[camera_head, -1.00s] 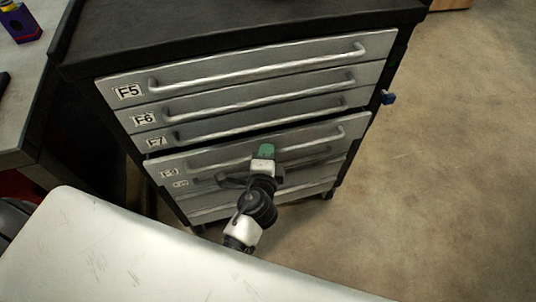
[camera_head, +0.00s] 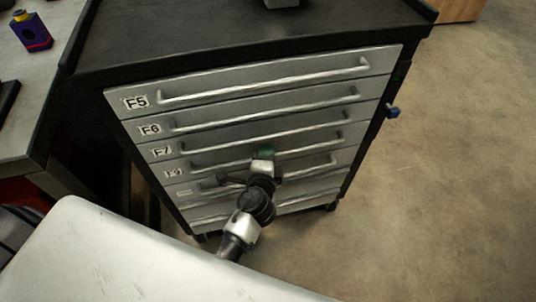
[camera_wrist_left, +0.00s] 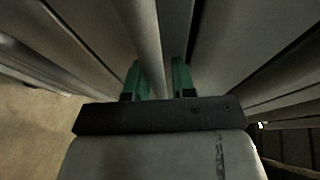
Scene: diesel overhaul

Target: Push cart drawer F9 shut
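Cart drawer F9 (camera_head: 173,173) is the fourth drawer front down on the grey cart. Its front now looks about level with the drawer fronts above. Its bar handle (camera_head: 315,163) runs across the front, partly hidden behind my left gripper (camera_head: 265,155). In the left wrist view the green fingers of that gripper (camera_wrist_left: 160,82) stand apart. A light bar (camera_wrist_left: 140,35) passes between them, with a gap visible on the right side. The fingertips are partly hidden in the head view. My right gripper is in neither view.
Drawers F5 (camera_head: 135,103), F6 (camera_head: 150,130) and F7 (camera_head: 162,152) above look closed. A blue knob (camera_head: 393,112) sticks out at the cart's right side. A workbench (camera_head: 25,110) stands at the left. The floor (camera_head: 440,200) to the right is clear.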

